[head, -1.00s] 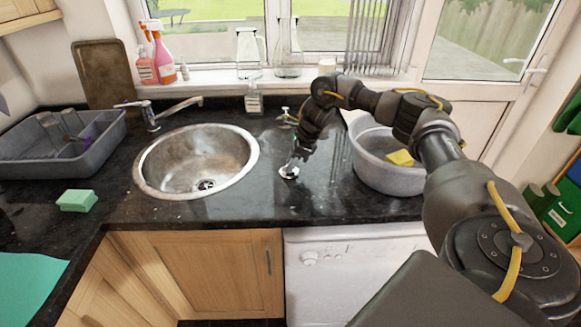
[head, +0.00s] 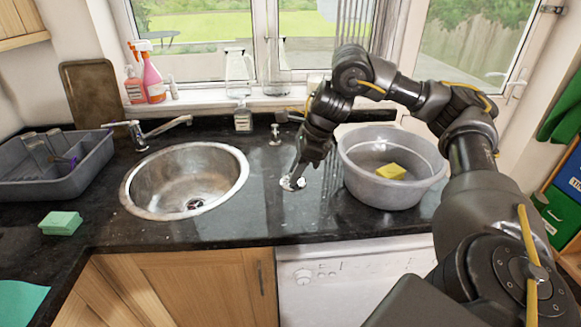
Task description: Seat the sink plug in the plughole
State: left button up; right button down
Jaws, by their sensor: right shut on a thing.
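The sink plug (head: 287,184) is a small pale disc on the dark worktop, right of the round sink. My right gripper (head: 297,178) points down over it and is shut on it; its fingers hide part of the plug. I cannot tell whether the plug touches the worktop. The steel sink (head: 160,180) is empty, and its plughole (head: 195,204) shows uncovered near the front of the bowl floor. My left gripper is not in view.
A grey basin (head: 360,185) with a yellow sponge (head: 391,171) stands right of my right gripper. A tap (head: 150,130) reaches over the sink's back edge. A soap bottle (head: 242,117) stands behind. A green sponge (head: 60,223) and grey rack (head: 55,165) are left.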

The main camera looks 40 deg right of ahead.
jog(key=shift+s+a+r, duration=0.25)
jog(key=shift+s, duration=0.3)
jog(key=shift+w, duration=0.1)
